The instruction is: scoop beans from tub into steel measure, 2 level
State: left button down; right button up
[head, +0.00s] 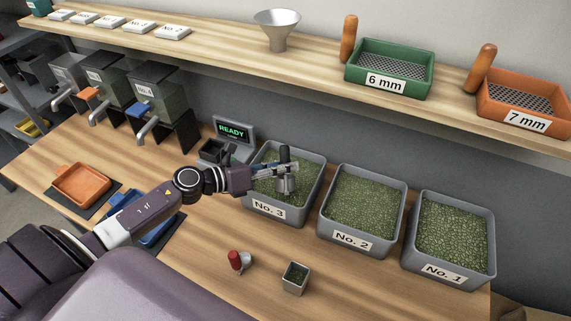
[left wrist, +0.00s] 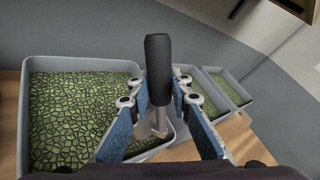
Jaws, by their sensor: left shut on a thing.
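My left gripper (head: 278,169) is shut on a scoop with a black upright handle (left wrist: 158,70) and a steel cup (head: 285,186). The scoop is over the No. 3 tub (head: 276,210), a grey bin of green beans; I cannot tell whether the cup touches the beans. In the left wrist view the blue finger pads flank the handle, and the cup is mostly hidden. The steel measure (head: 295,288), a small square cup with some green beans inside, stands on the bench in front of the tubs. My right gripper is not in view.
The No. 2 tub (head: 337,236) and No. 1 tub (head: 446,269) stand to the right. A red-topped item (head: 235,259) is left of the measure. A display reading READY (head: 232,131) is behind the arm. A shelf (head: 220,38) runs above, with sieves and a funnel.

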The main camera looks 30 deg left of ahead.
aim_at(285, 176)
pick_arm(q)
jog(key=shift+w+a+f+b, duration=0.1)
jog(key=shift+w+f+b, duration=0.1)
jog(key=shift+f, duration=0.35)
jog(key=shift+w+a+f+b, duration=0.1)
jog(key=shift+f+b, duration=0.1)
jog(key=shift+f, duration=0.35)
jog(key=shift+w+a+f+n+g+b, duration=0.15)
jog(key=shift+f+n+g+b, duration=0.1)
jog(key=shift+f, duration=0.25)
jog(key=shift+w+f+n+g+b, duration=0.15)
jog(key=shift+f+b, duration=0.1)
jog(key=shift+f, duration=0.2)
jog(key=f+b, duration=0.2)
jog(key=shift+w+a+f+b, duration=0.25)
jog(key=shift+w+f+b, duration=0.1)
jog(key=shift+w+a+f+b, duration=0.1)
jog(key=shift+w+f+b, duration=0.1)
jog(key=shift+b, duration=0.1)
jog(key=shift+s+r+m+t+b, duration=0.1)
jog(key=shift+r+m+t+b, duration=0.8)
jog(key=shift+b, duration=1.35)
jog(key=shift+r+m+t+b, duration=0.55)
jog(key=shift+m+b, duration=0.65)
jog(key=shift+b, duration=1.05)
jog(key=shift+r, duration=0.1)
jog(key=shift+r, duration=0.1)
